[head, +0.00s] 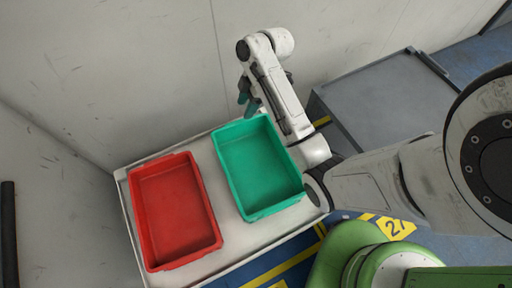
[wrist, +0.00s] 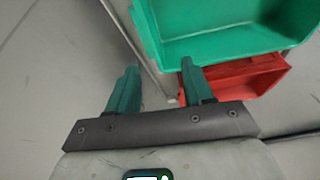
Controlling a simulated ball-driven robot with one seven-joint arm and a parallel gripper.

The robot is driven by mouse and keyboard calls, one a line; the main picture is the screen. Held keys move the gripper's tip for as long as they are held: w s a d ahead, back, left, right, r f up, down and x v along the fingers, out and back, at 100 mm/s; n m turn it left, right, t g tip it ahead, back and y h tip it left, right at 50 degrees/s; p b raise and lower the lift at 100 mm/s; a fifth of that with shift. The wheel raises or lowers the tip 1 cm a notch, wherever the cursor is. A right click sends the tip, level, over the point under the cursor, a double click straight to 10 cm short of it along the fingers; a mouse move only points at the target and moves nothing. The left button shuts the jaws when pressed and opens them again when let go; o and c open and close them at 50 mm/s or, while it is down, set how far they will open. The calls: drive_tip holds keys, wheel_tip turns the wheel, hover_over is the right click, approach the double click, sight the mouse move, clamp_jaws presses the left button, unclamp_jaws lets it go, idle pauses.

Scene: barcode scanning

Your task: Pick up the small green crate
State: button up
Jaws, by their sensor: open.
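The small green crate (head: 258,165) stands empty and upright on the right part of a light grey tabletop in the head view. In the wrist view it fills the upper right (wrist: 220,48). My gripper (head: 247,107) is at the crate's far rim, on the wall side, with its teal fingers pointing down. It is open, with nothing held. In the wrist view, a corner of the crate shows between and beyond the fingertips (wrist: 157,70), and the right finger overlaps the crate's edge. I cannot tell whether the fingers touch it.
A red crate (head: 175,212) stands left of the green one on the same tabletop (head: 213,180). It also shows in the wrist view (wrist: 235,82). A pale wall (head: 120,75) runs close behind the table. A grey box-like unit (head: 375,100) stands to the right, beside my arm.

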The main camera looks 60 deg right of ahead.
sight(239, 122)
drive_tip(key=shift+w+d+f+n, duration=0.25)
drive_tip(key=shift+d+f, duration=0.2)
drive_tip(key=shift+d, duration=0.3)
drive_tip(key=shift+d+f+b, duration=0.1)
drive_tip(key=shift+f+b, duration=0.25)
drive_tip(key=x, duration=1)
drive_tip(key=shift+w+d, duration=0.1)
clamp_jaws()
drive_tip(key=shift+r, duration=0.1)
